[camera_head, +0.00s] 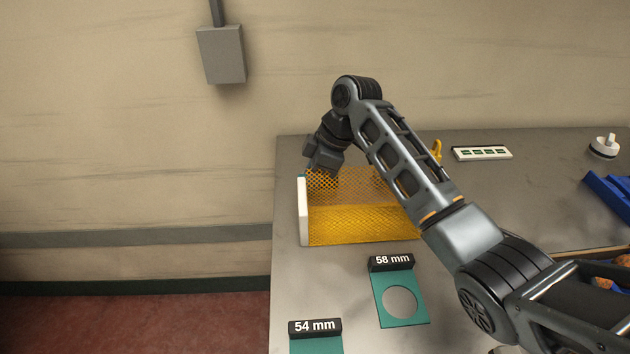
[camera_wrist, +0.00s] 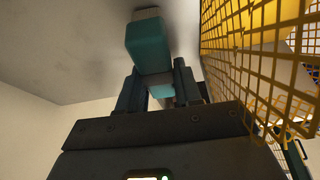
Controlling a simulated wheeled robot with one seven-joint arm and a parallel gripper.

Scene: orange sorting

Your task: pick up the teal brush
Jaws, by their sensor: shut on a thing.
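The teal brush (camera_wrist: 148,42) shows in the wrist view as a teal block with a pale end, beside the yellow mesh. My gripper (camera_wrist: 158,78) is shut on it, with one dark finger on each side of its teal body. In the head view my gripper (camera_head: 322,176) is low at the far left of the table, behind the yellow mesh. There the mesh hides most of the fingers, and only a small teal bit shows by the white end panel. I cannot tell whether the brush touches the table.
The yellow mesh guard (camera_head: 362,222) with its white end panel (camera_head: 303,212) stands close to my gripper. Teal ring gauges marked 58 mm (camera_head: 380,307) and 54 mm (camera_head: 316,345) lie in front. A white-framed strip (camera_head: 482,153) and a blue crate (camera_head: 612,195) are to the right.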

